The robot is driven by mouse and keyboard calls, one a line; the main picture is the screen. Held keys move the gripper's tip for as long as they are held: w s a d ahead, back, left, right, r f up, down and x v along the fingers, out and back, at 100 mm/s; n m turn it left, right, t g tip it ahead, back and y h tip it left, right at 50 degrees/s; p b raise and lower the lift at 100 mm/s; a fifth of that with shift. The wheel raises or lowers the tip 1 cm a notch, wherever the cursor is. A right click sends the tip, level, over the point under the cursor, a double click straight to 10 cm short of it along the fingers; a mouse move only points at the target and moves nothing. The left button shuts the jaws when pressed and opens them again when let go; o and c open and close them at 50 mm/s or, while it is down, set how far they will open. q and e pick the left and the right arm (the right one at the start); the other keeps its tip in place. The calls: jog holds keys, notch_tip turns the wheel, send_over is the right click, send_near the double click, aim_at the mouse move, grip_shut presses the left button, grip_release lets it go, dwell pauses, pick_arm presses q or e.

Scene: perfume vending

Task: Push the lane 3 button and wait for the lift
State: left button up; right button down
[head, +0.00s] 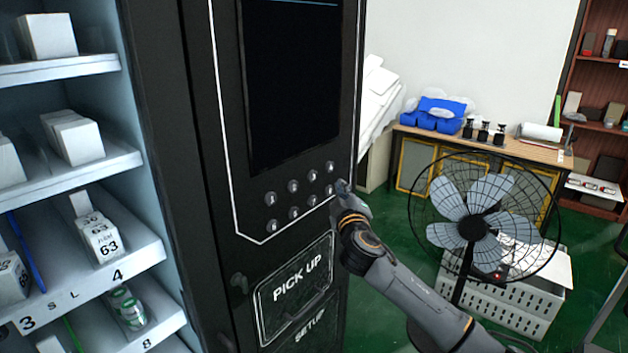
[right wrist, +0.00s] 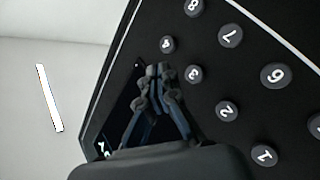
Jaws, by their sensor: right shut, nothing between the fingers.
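The button panel of the black vending machine (head: 190,130) has two rows of round grey buttons. My right gripper (head: 341,186) is at the panel's right edge, beside the lower row's last button. In the right wrist view its fingers (right wrist: 156,72) are shut and empty, and appear between buttons 4 (right wrist: 167,44) and 3. I cannot tell whether they touch the panel. My left gripper is out of view. No lift can be made out.
Shelves on the left hold white boxes (head: 102,238) and lane labels 3 and 4. A dark screen (head: 290,80) is above the buttons and a PICK UP door (head: 296,288) below. A black fan (head: 484,215) stands right of my arm, before a table (head: 500,145).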

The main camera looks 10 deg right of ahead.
aim_at(312, 176)
jog(key=shift+w+a+b, duration=0.5)
jog(key=shift+w+a, duration=0.3)
jog(key=shift+w, duration=0.25)
jog(key=shift+w+a+b, duration=0.5)
jog(key=shift+w+a, duration=0.3)
jog(key=shift+w, duration=0.25)
jog(key=shift+w+a+b, duration=0.3)
jog(key=shift+w+b, duration=0.05)
jog(key=shift+w+a+b, duration=0.2)
jog(key=shift+w+b, duration=0.1)
jog(key=shift+b, duration=0.05)
dwell(0.5)
jog(key=shift+s, duration=0.1)
jog(key=shift+s+d+p, duration=0.35)
jog(key=shift+s+d, duration=0.1)
jog(key=shift+s, duration=0.15)
dwell(0.3)
